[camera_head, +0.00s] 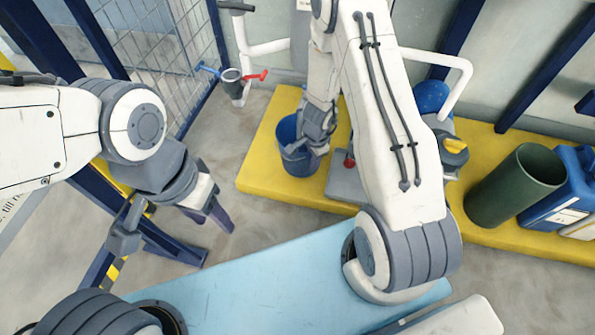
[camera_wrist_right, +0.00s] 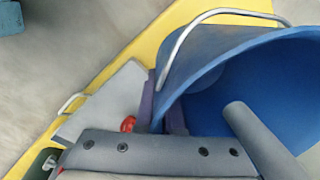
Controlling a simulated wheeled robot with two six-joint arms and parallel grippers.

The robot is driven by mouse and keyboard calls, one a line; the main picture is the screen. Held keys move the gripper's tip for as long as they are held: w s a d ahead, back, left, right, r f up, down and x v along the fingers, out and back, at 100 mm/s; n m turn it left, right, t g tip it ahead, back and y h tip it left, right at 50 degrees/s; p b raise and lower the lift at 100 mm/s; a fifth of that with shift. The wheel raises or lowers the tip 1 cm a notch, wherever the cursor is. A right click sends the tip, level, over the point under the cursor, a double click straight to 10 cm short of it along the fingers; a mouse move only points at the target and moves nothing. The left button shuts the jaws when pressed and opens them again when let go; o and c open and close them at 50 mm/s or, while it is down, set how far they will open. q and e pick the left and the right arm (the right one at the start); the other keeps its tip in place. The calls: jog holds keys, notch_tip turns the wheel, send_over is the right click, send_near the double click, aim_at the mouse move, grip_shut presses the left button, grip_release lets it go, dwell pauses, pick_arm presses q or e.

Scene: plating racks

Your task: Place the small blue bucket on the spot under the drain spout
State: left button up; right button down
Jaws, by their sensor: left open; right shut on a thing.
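The small blue bucket (camera_head: 291,161) is upright on or just above the yellow platform in the head view; I cannot tell if it touches. In the wrist view the bucket (camera_wrist_right: 215,68) fills the right side, its mouth and wire handle showing. My right gripper (camera_head: 310,145) is shut on the bucket's rim, with one finger inside and one outside the wall in the wrist view (camera_wrist_right: 160,112). A grey pipe end with blue and red levers (camera_head: 231,77), possibly the drain spout, is left of the bucket. My left gripper (camera_head: 214,243) is open and empty at the left.
The yellow platform (camera_head: 262,178) runs along the wall. A grey plate (camera_head: 342,187) with a red knob (camera_head: 349,160) is right of the bucket. A dark green cylinder (camera_head: 515,185) and blue canister (camera_head: 570,190) stand farther right. Floor (camera_head: 215,145) left of the platform is clear.

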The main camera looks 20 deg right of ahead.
aim_at(310, 173)
jog(key=shift+w+f+b, duration=0.15)
jog(key=shift+f+b, duration=0.2)
jog(key=shift+f, duration=0.15)
notch_tip(310, 173, down, 5)
jog(key=b, duration=0.5)
jog(key=shift+f, duration=0.1)
jog(key=shift+f+b, duration=1.9)
jog(key=shift+f, duration=0.2)
jog(key=c, duration=1)
grip_release()
jog(key=shift+c, duration=0.2)
jog(key=shift+r, duration=0.15)
